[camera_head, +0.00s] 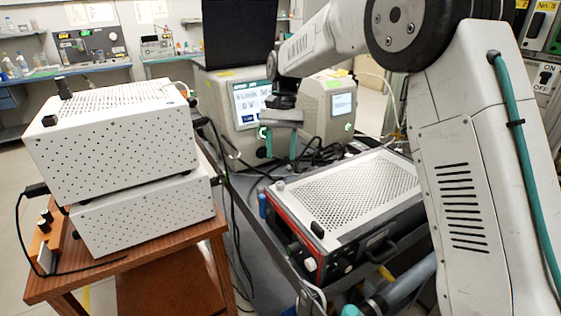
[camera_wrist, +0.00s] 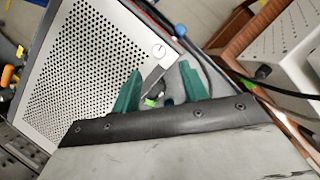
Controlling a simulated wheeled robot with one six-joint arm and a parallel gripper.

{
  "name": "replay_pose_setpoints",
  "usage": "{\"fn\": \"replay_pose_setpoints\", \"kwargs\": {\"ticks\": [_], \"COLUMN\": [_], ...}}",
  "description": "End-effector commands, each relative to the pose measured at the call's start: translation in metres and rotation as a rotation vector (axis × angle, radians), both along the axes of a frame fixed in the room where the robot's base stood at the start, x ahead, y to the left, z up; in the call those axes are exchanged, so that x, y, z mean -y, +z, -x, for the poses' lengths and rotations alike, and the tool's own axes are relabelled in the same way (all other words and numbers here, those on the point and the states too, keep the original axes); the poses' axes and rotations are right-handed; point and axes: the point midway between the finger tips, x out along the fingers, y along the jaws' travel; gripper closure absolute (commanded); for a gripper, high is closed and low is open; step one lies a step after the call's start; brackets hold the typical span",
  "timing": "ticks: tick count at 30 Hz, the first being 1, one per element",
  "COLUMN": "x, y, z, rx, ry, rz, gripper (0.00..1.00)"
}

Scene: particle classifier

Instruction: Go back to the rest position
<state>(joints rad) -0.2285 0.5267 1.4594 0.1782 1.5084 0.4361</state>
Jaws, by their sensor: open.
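My gripper (camera_head: 279,148) hangs at the end of my arm near the middle of the head view. Its two teal fingers point down and stand apart. In the wrist view the fingers of my gripper (camera_wrist: 160,78) are also spread, with nothing held between them. The gripper is in front of the grey instrument with a lit screen (camera_head: 253,104) and beyond the perforated metal box (camera_head: 350,190). The top of the perforated box (camera_wrist: 85,75) also shows in the wrist view. Its height above the things below cannot be told exactly.
Two stacked white perforated boxes (camera_head: 118,140) stand on a wooden table (camera_head: 165,258) at left. A second grey unit (camera_head: 335,104) with a small screen stands behind my gripper. Loose black cables (camera_head: 325,150) lie below. A bench (camera_head: 80,72) is at the back.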

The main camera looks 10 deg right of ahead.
Motion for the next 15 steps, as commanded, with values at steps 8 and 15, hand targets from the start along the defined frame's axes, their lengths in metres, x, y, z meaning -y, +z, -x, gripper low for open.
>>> {"fn": "replay_pose_setpoints", "kwargs": {"ticks": [8, 15], "x": [0.0, 0.007], "y": [0.002, -0.019], "z": [-0.001, 0.011], "rx": [0.0, -0.005], "ry": [0.0, 0.08], "rz": [0.0, -0.011], "gripper": [0.56, 0.56]}}
